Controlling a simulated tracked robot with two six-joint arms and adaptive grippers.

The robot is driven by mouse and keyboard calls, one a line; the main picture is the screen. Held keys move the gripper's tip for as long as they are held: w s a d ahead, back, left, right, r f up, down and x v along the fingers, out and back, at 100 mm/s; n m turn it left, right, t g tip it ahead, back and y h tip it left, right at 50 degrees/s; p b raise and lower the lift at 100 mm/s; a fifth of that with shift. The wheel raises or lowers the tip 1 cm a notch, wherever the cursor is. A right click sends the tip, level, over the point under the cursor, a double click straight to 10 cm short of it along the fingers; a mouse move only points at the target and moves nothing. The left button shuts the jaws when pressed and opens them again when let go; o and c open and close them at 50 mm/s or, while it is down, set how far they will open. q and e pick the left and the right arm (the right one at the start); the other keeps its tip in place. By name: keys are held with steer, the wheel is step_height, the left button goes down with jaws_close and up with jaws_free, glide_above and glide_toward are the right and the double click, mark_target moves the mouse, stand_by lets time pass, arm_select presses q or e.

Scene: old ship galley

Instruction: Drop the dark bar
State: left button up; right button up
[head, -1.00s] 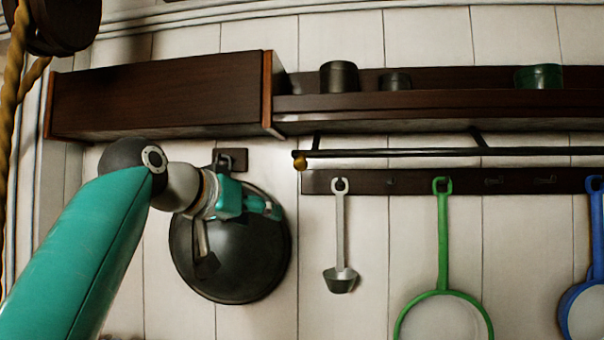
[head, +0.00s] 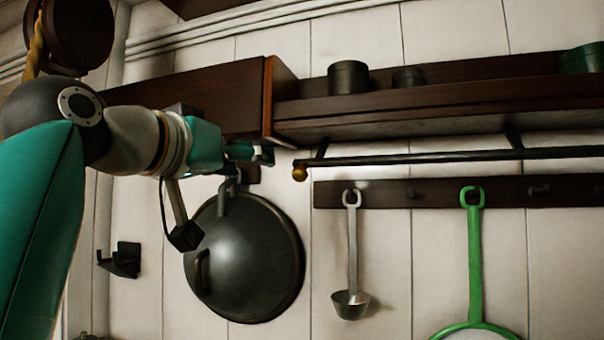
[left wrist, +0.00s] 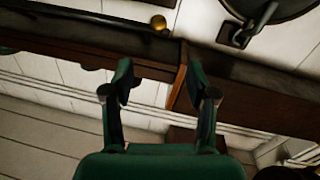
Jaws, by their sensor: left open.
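The dark bar (head: 420,159) runs level under the wall shelf, with a brass knob (head: 299,172) at its left end. It hangs from brackets beneath the shelf. My left gripper (head: 262,153) is open and empty, just left of the knob, in front of the cabinet's lower edge and apart from the bar. In the left wrist view, both fingers of the gripper (left wrist: 160,80) stand apart with nothing between them; the bar (left wrist: 80,14) and its knob (left wrist: 158,22) lie beyond the fingertips. My right gripper is not in view.
A dark cabinet (head: 225,97) and shelf (head: 430,99) holding dark pots (head: 348,77) sit above. A large round lid (head: 255,260) hangs below my gripper. A ladle (head: 352,255) and a green-handled strainer (head: 475,255) hang from a hook board (head: 410,194).

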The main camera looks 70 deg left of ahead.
arm_select(q)
glide_toward(295, 173)
steer(key=x, duration=0.3)
steer(key=w+p, duration=0.1)
steer(key=w+a+r+p, duration=0.1)
steer(key=p, duration=0.1)
steer(key=shift+a, duration=0.35)
steer(key=shift+w+a+p, duration=0.35)
steer(key=shift+w+p, duration=0.1)
steer(key=shift+p, duration=0.6)
steer(key=shift+w+a+f+p, duration=0.25)
steer(key=shift+a+p, duration=0.1)
steer(key=shift+p, duration=0.3)
steer(key=shift+p+x, duration=0.6)
steer(key=shift+x, duration=0.35)
steer(key=shift+w+a+f, duration=0.2)
steer(key=shift+w+a, duration=0.15)
steer(key=shift+d, duration=0.1)
jaws_close()
